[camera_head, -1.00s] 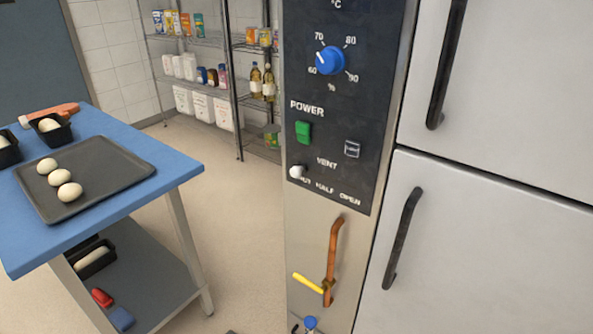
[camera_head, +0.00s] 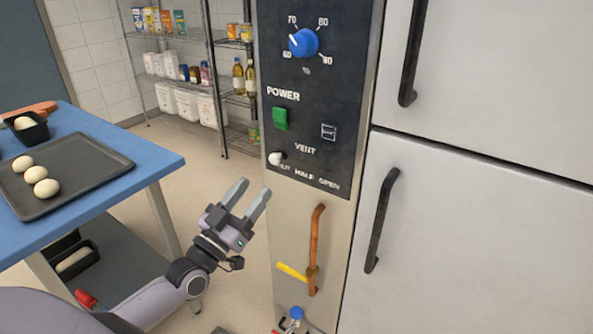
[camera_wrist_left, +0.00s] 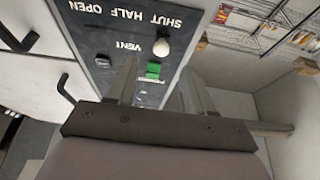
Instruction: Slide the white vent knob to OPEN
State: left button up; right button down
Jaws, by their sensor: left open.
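The white vent knob (camera_head: 276,158) sits at the left end of the vent scale on the dark control panel (camera_head: 318,100), at the SHUT mark. HALF and OPEN are printed to its right. In the left wrist view the knob (camera_wrist_left: 161,47) appears beside the upside-down word SHUT. My left gripper (camera_head: 254,190) is open and empty, below and left of the knob and apart from it. In the wrist view its two fingers point toward the panel, with the knob beyond them. My right gripper is not in view.
A blue temperature knob (camera_head: 304,42), a green power switch (camera_head: 280,119) and a small dark switch (camera_head: 328,131) share the panel. An orange pipe with a yellow lever (camera_head: 292,271) is below. A blue table (camera_head: 150,160) stands left; black door handles (camera_head: 381,220) are right.

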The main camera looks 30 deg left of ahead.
aim_at(273, 162)
pick_arm(q)
jog(key=shift+p+x, duration=0.35)
jog(key=shift+x, duration=3.3)
jog(key=shift+a+r, duration=0.1)
jog(key=shift+a, duration=0.05)
grip_shut()
